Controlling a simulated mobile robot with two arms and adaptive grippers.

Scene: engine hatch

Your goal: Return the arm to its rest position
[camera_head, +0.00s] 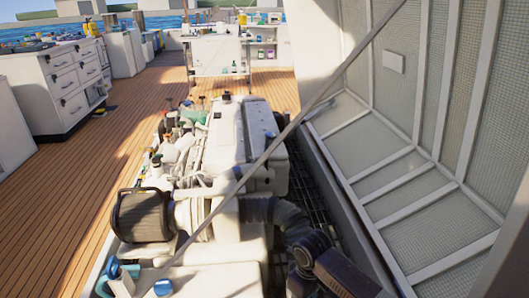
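Part of my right arm shows at the bottom right of the head view as dark links and a round joint, over the right side of the engine. No fingers can be made out on it, and its gripper is not in view. My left arm and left gripper are not in view. The white engine (225,140) fills the middle, with a dark ribbed cylinder (143,215) at its lower left and a grey corrugated hose (285,216) at its right. The hose runs close to my arm in the picture; I cannot tell whether they touch.
A raised hatch (385,165) with mesh panels stands along the right. A thin grey rod (290,130) crosses diagonally in front of the engine and hatch. White drawer cabinets (68,85) stand at the left and a shelf unit (262,42) at the back. The wooden deck (95,165) at left is largely clear.

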